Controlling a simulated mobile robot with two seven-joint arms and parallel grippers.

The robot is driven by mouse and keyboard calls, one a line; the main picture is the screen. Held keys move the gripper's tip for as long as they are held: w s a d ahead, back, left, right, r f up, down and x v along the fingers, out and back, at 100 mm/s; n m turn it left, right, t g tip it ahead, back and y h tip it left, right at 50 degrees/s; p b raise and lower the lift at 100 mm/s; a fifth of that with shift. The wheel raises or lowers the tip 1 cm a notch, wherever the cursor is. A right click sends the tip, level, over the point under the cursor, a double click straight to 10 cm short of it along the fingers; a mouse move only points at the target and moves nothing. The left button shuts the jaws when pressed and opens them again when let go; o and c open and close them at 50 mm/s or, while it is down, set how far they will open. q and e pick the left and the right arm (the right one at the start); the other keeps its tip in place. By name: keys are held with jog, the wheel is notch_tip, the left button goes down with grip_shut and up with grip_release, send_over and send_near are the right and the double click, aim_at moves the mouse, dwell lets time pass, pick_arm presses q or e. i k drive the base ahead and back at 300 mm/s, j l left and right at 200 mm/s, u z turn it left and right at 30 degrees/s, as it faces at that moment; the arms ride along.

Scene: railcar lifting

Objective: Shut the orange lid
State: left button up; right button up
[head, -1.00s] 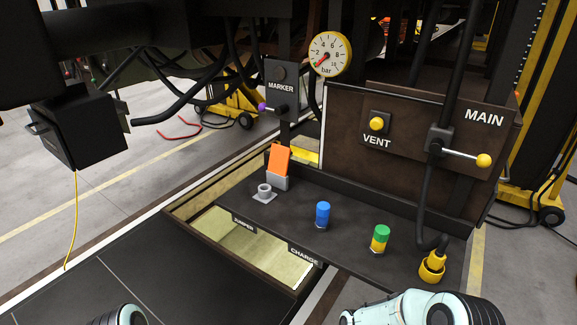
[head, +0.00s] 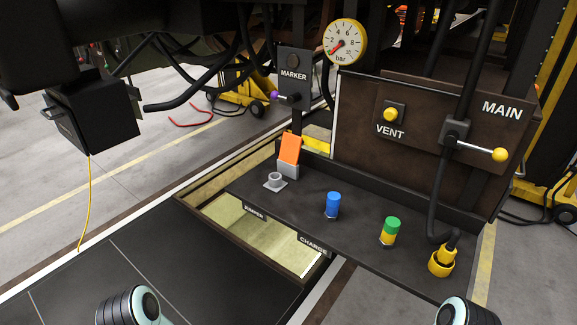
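The orange lid (head: 290,148) stands up, tilted open, on a small grey socket housing (head: 288,170) at the back left of the dark shelf. A short grey round fitting on a square flange (head: 275,181) sits just in front of it and to its left. Parts of my two arms show at the bottom edge of the head view, at the lower left and lower right. Neither gripper is visible, and both are well away from the lid.
A blue cylinder (head: 333,205), a green and yellow cylinder (head: 390,232) and a yellow connector with a cable (head: 442,262) stand along the dark shelf (head: 360,250). The brown MAIN panel (head: 400,150) rises behind. An open bay (head: 250,232) lies in front.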

aim_at(291, 143)
jog(key=i+j+z, duration=0.4)
jog(key=j+z, duration=0.15)
jog(key=j, duration=0.15)
jog(key=i+j+z, duration=0.15)
jog(key=j+z, duration=0.15)
jog(key=i+j+z, duration=0.1)
jog(key=j+z, duration=0.15)
jog(key=j, duration=0.3)
jog(key=i+j+z, duration=0.1)
jog(key=j+z, duration=0.2)
jog(key=j, duration=0.15)
